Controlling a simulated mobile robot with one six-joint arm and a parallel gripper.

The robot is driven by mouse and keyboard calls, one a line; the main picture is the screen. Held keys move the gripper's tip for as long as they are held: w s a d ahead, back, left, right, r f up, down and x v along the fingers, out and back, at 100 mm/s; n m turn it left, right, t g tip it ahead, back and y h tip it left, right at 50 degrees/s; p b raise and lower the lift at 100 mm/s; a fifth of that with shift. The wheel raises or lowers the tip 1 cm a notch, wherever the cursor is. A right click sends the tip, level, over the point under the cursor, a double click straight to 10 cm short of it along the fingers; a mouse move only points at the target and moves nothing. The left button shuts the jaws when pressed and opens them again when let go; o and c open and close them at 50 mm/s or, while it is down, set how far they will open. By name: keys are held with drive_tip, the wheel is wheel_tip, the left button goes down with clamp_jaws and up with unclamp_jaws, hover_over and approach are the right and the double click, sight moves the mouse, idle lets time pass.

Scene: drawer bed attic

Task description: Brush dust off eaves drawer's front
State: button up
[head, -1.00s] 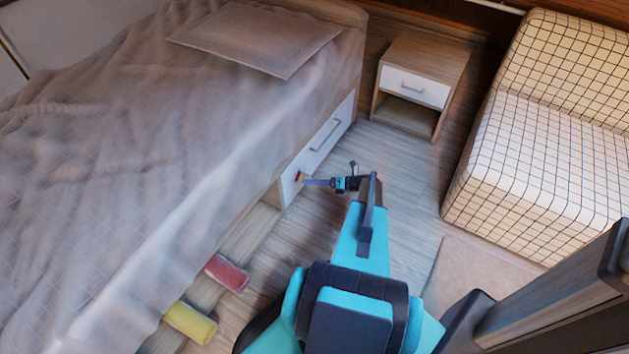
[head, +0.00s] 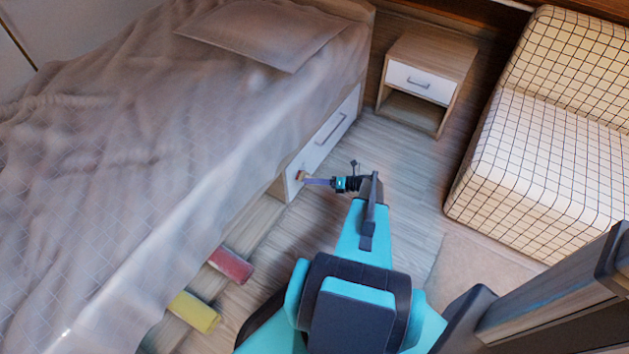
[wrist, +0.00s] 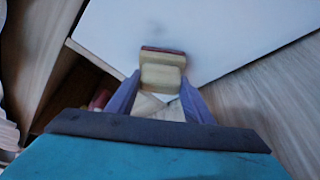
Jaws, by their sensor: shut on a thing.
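The white drawer front (head: 325,141) is on the side of the bed, with a grey bar handle; it fills the upper part of the wrist view (wrist: 225,32). A faint grey smudge (wrist: 155,27) shows on it there. My gripper (head: 308,180) is shut on a small brush (wrist: 162,72), with a pale wooden body and a dark reddish far edge. In the head view the brush (head: 300,175) is at the drawer front's near end. Its far edge is at or very close to the white face; I cannot tell if it touches.
A red roll (head: 231,266) and a yellow roll (head: 194,312) lie by the bed's lower side. A nightstand (head: 425,82) stands beyond the drawer, and a checkered sofa (head: 545,150) is on the right. The floor (head: 400,165) between is clear.

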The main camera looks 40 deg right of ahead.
drive_tip(key=shift+s+a+p, duration=0.2)
drive_tip(key=shift+a+p, duration=0.25)
drive_tip(key=shift+a, duration=1.1)
drive_tip(key=s+d+p, duration=0.1)
drive_tip(key=s+p, duration=0.1)
drive_tip(key=s, duration=0.4)
drive_tip(key=shift+d, duration=0.3)
drive_tip(key=shift+s, duration=0.1)
drive_tip(key=s, duration=0.1)
drive_tip(key=s+p, duration=0.1)
drive_tip(key=shift+s+d, duration=0.3)
drive_tip(key=shift+d, duration=0.05)
drive_tip(key=shift+s, duration=0.1)
